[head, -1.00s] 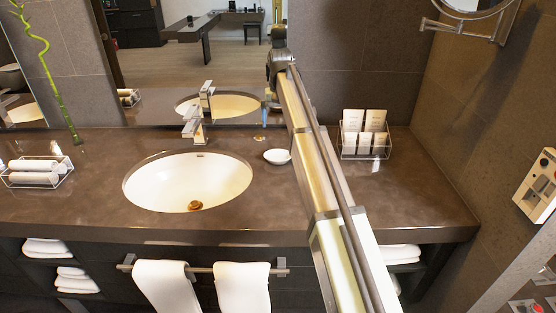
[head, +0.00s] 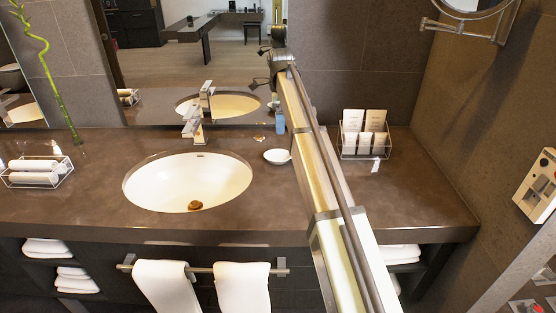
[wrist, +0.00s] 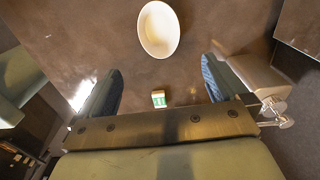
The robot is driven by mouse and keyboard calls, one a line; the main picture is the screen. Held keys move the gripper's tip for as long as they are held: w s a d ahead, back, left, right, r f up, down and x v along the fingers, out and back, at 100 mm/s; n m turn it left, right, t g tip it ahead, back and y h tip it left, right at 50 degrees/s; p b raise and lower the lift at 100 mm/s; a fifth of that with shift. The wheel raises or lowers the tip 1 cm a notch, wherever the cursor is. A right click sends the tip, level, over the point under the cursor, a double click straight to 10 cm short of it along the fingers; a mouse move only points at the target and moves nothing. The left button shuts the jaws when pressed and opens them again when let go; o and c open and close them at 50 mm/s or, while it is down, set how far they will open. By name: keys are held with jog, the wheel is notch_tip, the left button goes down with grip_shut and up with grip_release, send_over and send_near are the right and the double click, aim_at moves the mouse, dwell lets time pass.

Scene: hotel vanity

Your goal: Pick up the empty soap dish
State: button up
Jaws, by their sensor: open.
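The soap dish (head: 277,156) is a small white oval dish. It sits on the brown counter just right of the sink in the head view. In the wrist view the dish (wrist: 160,29) lies at the top middle, beyond the fingertips, and its inside looks empty. My gripper (wrist: 160,82) is open, with its two blue-padded fingers apart and nothing held between them. In the head view a blue fingertip (head: 280,123) shows above and behind the dish, apart from it. The arm hides part of the gripper.
A small white and green item (wrist: 158,98) shows between the fingers in the wrist view. The sink (head: 188,182) and faucet (head: 195,118) are left of the dish. A clear rack of cards (head: 364,135) stands right. A rack of rolled towels (head: 35,172) is far left.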

send_near(278, 151)
jog(key=s+f, duration=0.2)
jog(key=s, duration=0.1)
jog(key=shift+s+d+f, duration=0.15)
jog(key=shift+d+f, duration=0.1)
jog(key=shift+f, duration=0.15)
jog(key=shift+a+f, duration=0.15)
jog(key=shift+f, duration=1.2)
jog(key=shift+a+f, duration=0.1)
jog(key=shift+f, duration=1.25)
jog(key=c, duration=1)
jog(key=shift+r, duration=0.15)
jog(key=shift+c, duration=0.2)
